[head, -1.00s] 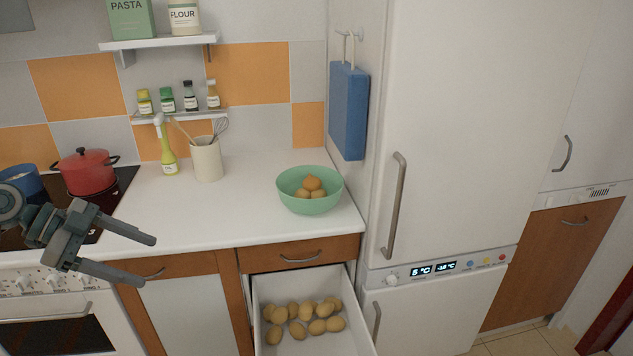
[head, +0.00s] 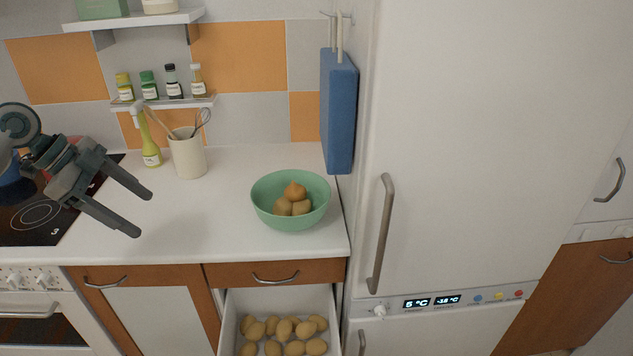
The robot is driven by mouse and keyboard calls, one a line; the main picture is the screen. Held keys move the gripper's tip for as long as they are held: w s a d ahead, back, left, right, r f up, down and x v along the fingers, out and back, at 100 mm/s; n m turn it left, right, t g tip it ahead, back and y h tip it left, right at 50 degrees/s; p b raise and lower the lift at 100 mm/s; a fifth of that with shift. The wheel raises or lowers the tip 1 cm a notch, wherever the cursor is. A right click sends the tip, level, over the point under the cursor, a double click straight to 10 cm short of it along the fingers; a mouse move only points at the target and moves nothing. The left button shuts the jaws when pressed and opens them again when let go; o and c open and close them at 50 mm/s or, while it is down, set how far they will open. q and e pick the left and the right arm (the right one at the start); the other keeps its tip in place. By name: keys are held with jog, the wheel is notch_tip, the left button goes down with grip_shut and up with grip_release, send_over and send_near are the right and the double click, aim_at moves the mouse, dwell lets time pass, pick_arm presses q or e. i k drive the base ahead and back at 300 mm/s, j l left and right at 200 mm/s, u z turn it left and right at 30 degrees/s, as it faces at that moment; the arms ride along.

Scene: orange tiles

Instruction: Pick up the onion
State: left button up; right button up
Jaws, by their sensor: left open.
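Several round brown-orange items sit in a green bowl (head: 262,205) on the white counter. The top one, with a pointed tip, looks like an onion (head: 295,190); the ones under it (head: 284,209) are partly hidden by the bowl rim and each other. My left gripper (head: 145,212) is open and empty. It hangs above the left part of the counter, near the stove, well left of the bowl and touching nothing. My right gripper is out of the picture.
An open drawer (head: 232,305) below the counter holds several potatoes (head: 285,328). A utensil crock (head: 187,156) and a yellow-green bottle (head: 149,140) stand at the back. A tall fridge (head: 450,150) and a hanging blue board (head: 340,115) bound the right. The counter between gripper and bowl is clear.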

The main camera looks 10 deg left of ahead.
aim_at(295, 193)
jog(key=i+l, duration=0.85)
